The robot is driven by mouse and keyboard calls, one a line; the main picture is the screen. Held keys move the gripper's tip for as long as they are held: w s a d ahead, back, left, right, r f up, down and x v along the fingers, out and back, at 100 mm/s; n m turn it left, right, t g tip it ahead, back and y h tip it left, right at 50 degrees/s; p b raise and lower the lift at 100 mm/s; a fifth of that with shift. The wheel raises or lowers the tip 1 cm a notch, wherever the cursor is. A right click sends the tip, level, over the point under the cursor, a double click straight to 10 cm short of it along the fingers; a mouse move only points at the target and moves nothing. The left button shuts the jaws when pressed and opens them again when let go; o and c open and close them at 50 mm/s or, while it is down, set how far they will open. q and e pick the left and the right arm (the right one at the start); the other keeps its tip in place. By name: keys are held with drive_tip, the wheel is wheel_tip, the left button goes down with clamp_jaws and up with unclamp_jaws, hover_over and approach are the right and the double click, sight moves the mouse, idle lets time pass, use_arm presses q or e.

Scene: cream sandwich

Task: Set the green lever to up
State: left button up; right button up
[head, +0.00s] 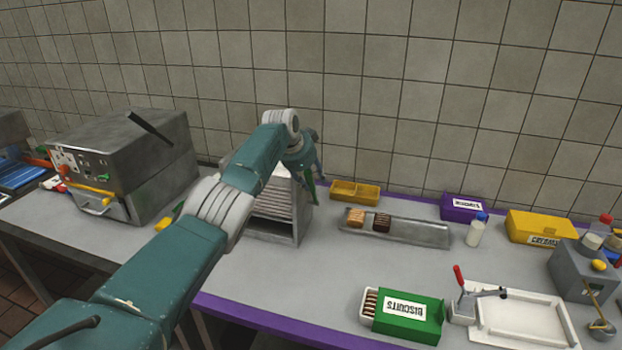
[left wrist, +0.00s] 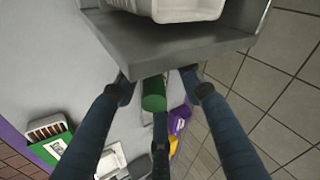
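The green lever (head: 309,189) is at the right side of the grey slatted dispenser (head: 272,230) in the head view. Only a thin green piece shows there, partly behind my gripper. In the left wrist view its round green handle (left wrist: 154,94) sticks out just below the grey housing edge. My left gripper (head: 314,180) is at the dispenser's right side. In the left wrist view its dark blue fingers (left wrist: 158,88) are spread around the green handle, with gaps at the left and right. I cannot tell the lever's angle. My right gripper is not in view.
A yellow tray (head: 355,191) and a metal tray (head: 415,232) with biscuits stand right of the dispenser. A green biscuit box (head: 408,330) and a red-handled press (head: 461,300) are at the front. A grey machine (head: 125,165) stands left.

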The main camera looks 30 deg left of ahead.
use_arm(q)
drive_tip(key=shift+s+f, duration=0.1)
drive_tip(key=shift+a, duration=0.1)
drive_tip(key=v, duration=1.2)
idle(0.5)
